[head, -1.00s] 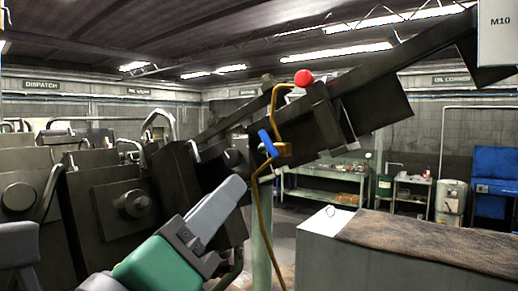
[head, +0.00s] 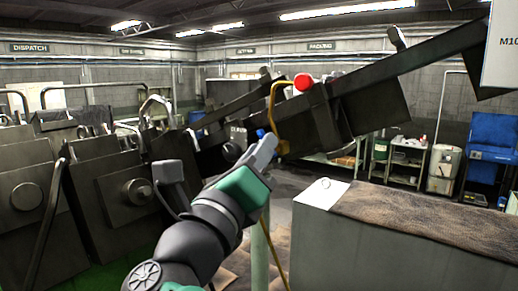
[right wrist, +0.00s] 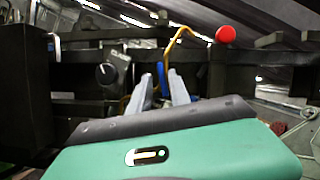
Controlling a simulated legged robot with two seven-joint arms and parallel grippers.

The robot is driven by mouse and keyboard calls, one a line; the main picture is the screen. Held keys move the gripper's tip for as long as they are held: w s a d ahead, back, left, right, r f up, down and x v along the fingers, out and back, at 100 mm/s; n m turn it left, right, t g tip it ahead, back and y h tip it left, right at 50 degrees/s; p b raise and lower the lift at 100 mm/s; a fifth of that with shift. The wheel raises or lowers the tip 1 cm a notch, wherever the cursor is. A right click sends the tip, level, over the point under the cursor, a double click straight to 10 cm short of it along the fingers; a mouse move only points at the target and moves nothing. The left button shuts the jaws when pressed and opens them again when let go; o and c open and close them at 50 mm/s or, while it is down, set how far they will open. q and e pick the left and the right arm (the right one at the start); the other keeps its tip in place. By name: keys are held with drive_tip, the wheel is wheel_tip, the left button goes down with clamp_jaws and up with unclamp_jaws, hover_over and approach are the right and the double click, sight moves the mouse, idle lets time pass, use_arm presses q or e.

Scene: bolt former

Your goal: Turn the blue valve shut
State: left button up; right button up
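The blue valve (head: 260,133) sits on a yellow-brown pipe (head: 273,105) in front of the dark machine, mostly hidden behind my right gripper in the head view. My right gripper (head: 268,143) reaches up to it from below. In the right wrist view its two fingers (right wrist: 161,82) stand apart, with the pipe rising behind the gap. I cannot tell whether the fingers touch the valve. My left gripper is not in view.
A red knob (head: 303,82) is above and right of the valve. A sloping dark beam (head: 400,70) runs up to the right. A grey cabinet with a brown mat (head: 430,215) stands at the lower right. Dark machine blocks (head: 115,195) fill the left.

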drive_tip(key=shift+c, duration=1.1)
drive_tip(key=shift+d, duration=0.15)
clamp_jaws()
drive_tip(key=shift+n, duration=0.4)
drive_tip(key=n+g+y+p, duration=0.1)
drive_tip(key=n+p, duration=0.1)
drive_tip(key=n, duration=0.1)
drive_tip(key=n+y+p, duration=0.1)
drive_tip(key=n+p, duration=0.2)
drive_tip(key=n, duration=0.1)
drive_tip(key=n+g+y+p, duration=0.1)
drive_tip(key=n+y+p, duration=0.1)
drive_tip(key=n+p, duration=0.1)
drive_tip(key=shift+f+n+g, duration=0.3)
drive_tip(key=shift+f+n, duration=0.05)
drive_tip(key=shift+n, duration=0.25)
drive_tip(key=shift+o, duration=1.8)
unclamp_jaws()
drive_tip(key=shift+o, duration=0.6)
drive_tip(key=shift+w, duration=0.15)
